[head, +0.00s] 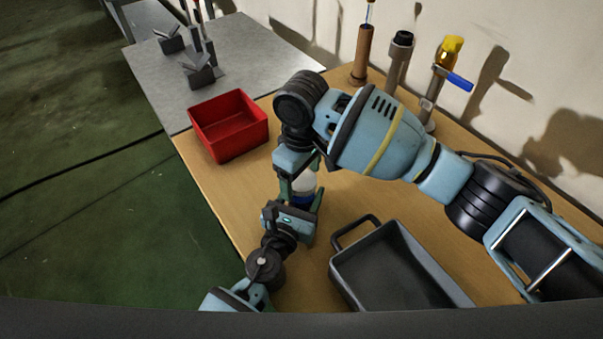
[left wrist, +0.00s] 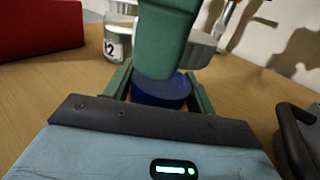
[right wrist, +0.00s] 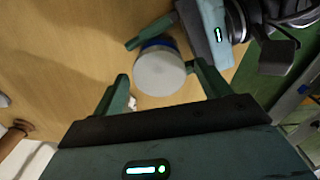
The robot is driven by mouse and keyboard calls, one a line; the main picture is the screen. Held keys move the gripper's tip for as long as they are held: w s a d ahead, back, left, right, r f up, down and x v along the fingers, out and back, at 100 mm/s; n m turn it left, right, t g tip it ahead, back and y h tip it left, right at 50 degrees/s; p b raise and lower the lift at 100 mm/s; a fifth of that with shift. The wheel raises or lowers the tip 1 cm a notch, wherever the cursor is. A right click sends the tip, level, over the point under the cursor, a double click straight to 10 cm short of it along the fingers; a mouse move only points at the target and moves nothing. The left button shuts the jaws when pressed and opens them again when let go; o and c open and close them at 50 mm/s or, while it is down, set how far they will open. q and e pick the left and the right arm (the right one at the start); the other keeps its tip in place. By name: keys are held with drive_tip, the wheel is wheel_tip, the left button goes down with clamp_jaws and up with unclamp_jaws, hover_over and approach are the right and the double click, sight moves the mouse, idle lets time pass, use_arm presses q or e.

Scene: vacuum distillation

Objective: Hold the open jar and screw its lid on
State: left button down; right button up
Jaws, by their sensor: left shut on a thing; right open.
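In the head view, a small blue body (head: 302,199), which looks like the jar, has a whitish part (head: 304,184) above it, which looks like the lid. My left gripper (head: 304,208) is shut around the blue body (left wrist: 160,92), low over the table. My right gripper (head: 302,172) points down from above. In the right wrist view, its open fingers (right wrist: 162,82) stand on either side of the round whitish top (right wrist: 160,72). One right finger hides part of the jar in the left wrist view. I cannot tell whether the lid is threaded on.
A red bin (head: 229,125) stands behind on the wooden table, and a grey handled tray (head: 395,265) at front right. A labelled clear jar (left wrist: 118,38) stands behind the grippers. Burners and stands (head: 398,60) line the wall. Bare wood lies between bin and grippers.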

drive_tip(key=shift+r, duration=2.25)
drive_tip(key=n, duration=0.2)
drive_tip(key=r+n, duration=0.1)
drive_tip(key=n, duration=0.1)
drive_tip(key=shift+a+r+n, duration=0.1)
drive_tip(key=shift+r+n, duration=0.05)
drive_tip(key=shift+n, duration=0.15)
drive_tip(key=n, duration=0.3)
drive_tip(key=shift+r, duration=0.4)
drive_tip(key=n, duration=0.3)
drive_tip(key=r+n, duration=0.1)
drive_tip(key=n, duration=0.3)
drive_tip(key=shift+r, duration=0.15)
drive_tip(key=shift+f, duration=4)
